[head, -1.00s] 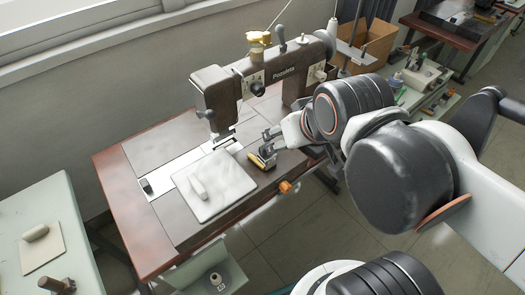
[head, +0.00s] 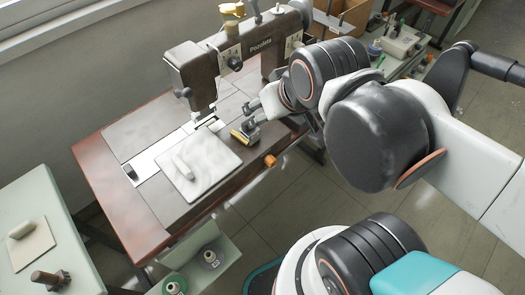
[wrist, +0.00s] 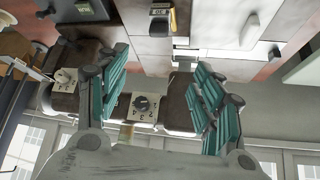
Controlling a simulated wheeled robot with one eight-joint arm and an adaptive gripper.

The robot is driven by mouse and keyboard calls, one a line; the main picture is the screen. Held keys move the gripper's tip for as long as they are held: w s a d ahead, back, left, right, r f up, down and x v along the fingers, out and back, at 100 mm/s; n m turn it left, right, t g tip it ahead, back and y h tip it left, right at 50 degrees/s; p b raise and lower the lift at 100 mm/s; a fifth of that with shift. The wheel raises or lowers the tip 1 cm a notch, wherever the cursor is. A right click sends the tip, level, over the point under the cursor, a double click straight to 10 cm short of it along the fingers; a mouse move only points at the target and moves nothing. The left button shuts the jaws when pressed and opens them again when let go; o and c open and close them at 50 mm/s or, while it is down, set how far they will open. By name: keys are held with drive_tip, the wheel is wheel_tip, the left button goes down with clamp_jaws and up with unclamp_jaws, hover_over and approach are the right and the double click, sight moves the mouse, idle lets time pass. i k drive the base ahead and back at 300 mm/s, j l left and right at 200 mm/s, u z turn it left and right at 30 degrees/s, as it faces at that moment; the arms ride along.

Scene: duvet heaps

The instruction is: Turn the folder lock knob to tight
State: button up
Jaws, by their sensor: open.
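My gripper (head: 252,114) is open and empty beside the sewing machine (head: 230,58). In the wrist view its teal fingers stand wide apart (wrist: 160,62). A small yellow-and-black part (head: 243,135) lies on the table just below the fingers in the head view; a yellow part also shows at the top of the wrist view (wrist: 172,20). An orange knob (head: 270,160) sits at the table's front edge. A numbered dial (wrist: 143,103) appears between the fingers in the wrist view, another (wrist: 66,76) left of them. I cannot tell which knob is the folder lock.
A pale cloth pad (head: 198,172) with a small white block lies left of my gripper on the brown table (head: 118,215). A green side table (head: 45,245) stands at left. Spools (head: 208,257) sit on a low shelf below. A cardboard box (head: 335,18) stands behind.

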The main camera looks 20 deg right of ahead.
sight(270, 161)
drive_tip(key=k+j, duration=0.15)
drive_tip(key=j, duration=0.25)
drive_tip(key=k+j, duration=0.15)
drive_tip(key=j, duration=0.2)
drive_tip(key=k+j+z, duration=0.1)
drive_tip(key=j, duration=0.25)
drive_tip(key=k+j, duration=0.25)
drive_tip(key=j, duration=0.15)
drive_tip(key=k+j, duration=0.2)
drive_tip(key=j, duration=0.15)
drive_tip(key=k+j, duration=0.15)
drive_tip(key=j, duration=0.2)
drive_tip(key=z, duration=0.05)
